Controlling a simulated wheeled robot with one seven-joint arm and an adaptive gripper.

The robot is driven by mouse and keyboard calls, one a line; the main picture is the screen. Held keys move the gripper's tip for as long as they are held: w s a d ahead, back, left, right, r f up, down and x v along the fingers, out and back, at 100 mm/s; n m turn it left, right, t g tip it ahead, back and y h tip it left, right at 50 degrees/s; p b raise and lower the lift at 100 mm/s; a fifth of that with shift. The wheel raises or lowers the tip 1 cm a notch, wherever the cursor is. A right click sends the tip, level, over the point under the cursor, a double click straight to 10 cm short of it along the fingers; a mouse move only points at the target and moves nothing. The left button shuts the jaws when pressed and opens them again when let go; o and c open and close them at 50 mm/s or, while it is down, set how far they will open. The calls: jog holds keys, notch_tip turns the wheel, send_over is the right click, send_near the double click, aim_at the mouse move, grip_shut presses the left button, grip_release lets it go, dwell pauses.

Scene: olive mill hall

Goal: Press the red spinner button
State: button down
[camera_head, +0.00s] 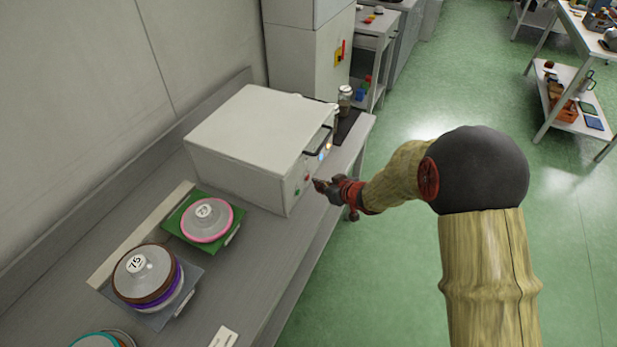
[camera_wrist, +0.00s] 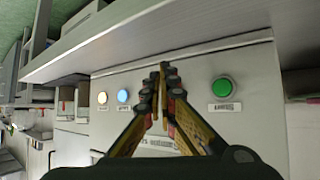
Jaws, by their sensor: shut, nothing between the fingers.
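The white box-shaped machine (camera_head: 258,135) stands on the grey bench, and its front panel faces my arm. In the wrist view the panel (camera_wrist: 255,60) has a green button (camera_wrist: 221,87) with a label plate on the right. A blue light (camera_wrist: 122,95) and a pale orange light (camera_wrist: 102,97) are on the left. I see no clear red button in the wrist view; the shut fingers cover the panel between green and blue. In the head view a tiny reddish spot (camera_head: 307,178) shows near the fingertips. My gripper (camera_head: 318,184) is shut and empty, just in front of the panel; it also fills the middle of the wrist view (camera_wrist: 163,68). Contact cannot be told.
The bench (camera_head: 205,290) carries a green-based stack with a pink ring (camera_head: 207,220) and a grey-based stack of discs (camera_head: 145,275). A glass jar (camera_head: 345,97) stands behind the machine. A handle (camera_head: 320,140) sticks out from its front. Green floor (camera_head: 400,280) is open at the right.

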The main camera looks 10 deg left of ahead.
jog(key=shift+d, duration=0.1)
jog(key=d, duration=0.1)
jog(key=s+d+p, duration=0.1)
jog(key=d, duration=0.1)
jog(key=d+p, duration=0.1)
jog(key=shift+s+d, duration=0.25)
jog(key=shift+s, duration=0.1)
dwell(0.8)
